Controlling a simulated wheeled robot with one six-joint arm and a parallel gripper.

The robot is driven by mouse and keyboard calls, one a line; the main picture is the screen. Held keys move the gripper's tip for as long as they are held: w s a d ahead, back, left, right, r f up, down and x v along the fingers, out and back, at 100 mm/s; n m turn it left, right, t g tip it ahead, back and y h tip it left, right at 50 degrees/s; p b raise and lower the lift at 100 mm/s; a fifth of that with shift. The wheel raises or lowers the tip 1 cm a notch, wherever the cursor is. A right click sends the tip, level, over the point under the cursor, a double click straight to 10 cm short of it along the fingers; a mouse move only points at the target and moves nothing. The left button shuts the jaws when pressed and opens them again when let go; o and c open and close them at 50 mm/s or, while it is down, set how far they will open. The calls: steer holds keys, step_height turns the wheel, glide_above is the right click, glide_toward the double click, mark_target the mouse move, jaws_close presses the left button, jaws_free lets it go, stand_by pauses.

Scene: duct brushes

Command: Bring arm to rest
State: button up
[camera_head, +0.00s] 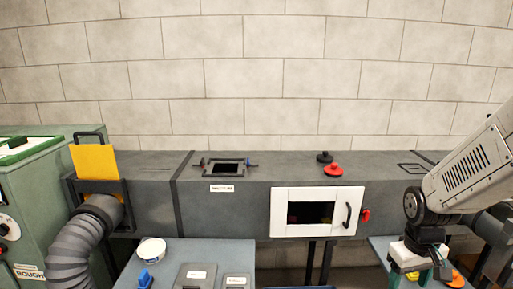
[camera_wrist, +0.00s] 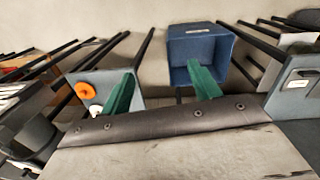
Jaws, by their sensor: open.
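My arm reaches in from the right edge in the head view, with its dark wrist in front of the duct's right part. My gripper (camera_wrist: 163,88) shows two green fingers spread apart in the wrist view, with nothing between them. In the head view the gripper's end is low at the right, over the right table (camera_head: 381,246), partly hidden and hard to make out. Past the fingers, the wrist view shows a blue bin (camera_wrist: 200,45) and a grey table top with an orange piece (camera_wrist: 86,91) and a white piece (camera_wrist: 95,110).
A grey duct (camera_head: 240,205) runs along the wall, with a white-framed hatch (camera_head: 280,212) and a red knob (camera_head: 333,169) on top. A yellow plate (camera_head: 94,160) stands in a slot at left. The left table holds a white tub (camera_head: 151,250) and grey boxes (camera_head: 195,276).

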steer(key=s+a+r, duration=0.4)
steer(key=s+r, duration=0.4)
steer(key=s+a+r+m+t, duration=0.1)
steer(key=s+a+r, duration=0.3)
steer(key=s+r, duration=0.4)
steer(key=shift+a+r+y, duration=0.15)
steer(key=shift+r+y, duration=0.15)
steer(key=shift+y, duration=0.1)
